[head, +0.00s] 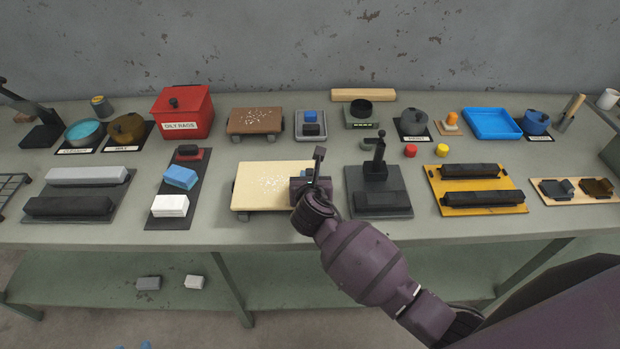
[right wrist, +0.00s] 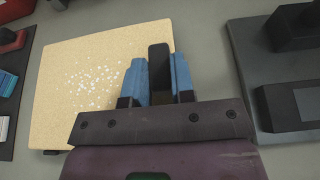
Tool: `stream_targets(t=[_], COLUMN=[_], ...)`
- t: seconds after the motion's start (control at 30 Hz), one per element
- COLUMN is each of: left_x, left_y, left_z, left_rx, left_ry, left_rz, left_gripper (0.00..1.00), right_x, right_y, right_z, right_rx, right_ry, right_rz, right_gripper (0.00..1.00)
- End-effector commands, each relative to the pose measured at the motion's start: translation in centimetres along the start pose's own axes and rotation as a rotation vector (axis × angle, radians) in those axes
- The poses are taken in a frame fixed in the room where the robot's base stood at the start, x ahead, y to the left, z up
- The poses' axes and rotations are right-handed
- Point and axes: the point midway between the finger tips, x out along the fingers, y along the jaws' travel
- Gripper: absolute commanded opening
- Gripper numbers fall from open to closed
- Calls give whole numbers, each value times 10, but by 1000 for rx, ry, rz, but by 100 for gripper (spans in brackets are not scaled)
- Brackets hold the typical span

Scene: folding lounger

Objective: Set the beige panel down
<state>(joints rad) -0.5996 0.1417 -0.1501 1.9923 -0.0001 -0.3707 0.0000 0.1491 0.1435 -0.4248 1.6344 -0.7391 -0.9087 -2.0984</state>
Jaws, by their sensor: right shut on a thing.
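The beige panel (head: 265,183) is a pale, speckled rectangular board with white flecks, at the front middle of the bench in the head view. It also fills the upper left of the right wrist view (right wrist: 80,75). My right gripper (head: 312,183) is at its right edge. In the right wrist view its two blue fingers (right wrist: 158,82) are shut on a dark upright piece (right wrist: 159,68) at that edge, which looks like the panel's grip. A dark foot shows at the panel's left side. Whether its underside touches the bench is hidden. My left gripper is not in view.
A black stand (head: 380,200) is close to the right of the panel. A dark mat (head: 172,210) with blue and white blocks lies to the left. A brown panel (head: 255,121) and a grey scale-like tray (head: 311,132) sit behind. The bench's front edge is close below.

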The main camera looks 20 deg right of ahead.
Motion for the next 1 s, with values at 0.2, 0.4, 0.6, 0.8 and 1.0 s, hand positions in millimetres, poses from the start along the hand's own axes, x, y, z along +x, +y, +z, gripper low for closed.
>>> stream_targets(t=[0.2, 0.4, 0.6, 0.8, 1.0], left_x=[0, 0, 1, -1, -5], left_y=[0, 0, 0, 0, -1], left_z=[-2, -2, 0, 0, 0], left_rx=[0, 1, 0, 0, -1], left_ry=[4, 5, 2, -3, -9], left_rz=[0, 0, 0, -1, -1], left_gripper=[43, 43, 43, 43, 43], right_x=[1, 1, 0, -18, -56], right_y=[0, 0, 0, 0, 0], right_z=[-2, -2, -1, 1, 1], right_rx=[-1, -1, 0, 0, -1], right_ry=[-1, 0, -1, -1, -1], right_rz=[0, 0, 0, 1, 2], right_gripper=[34, 49, 49, 49, 49])
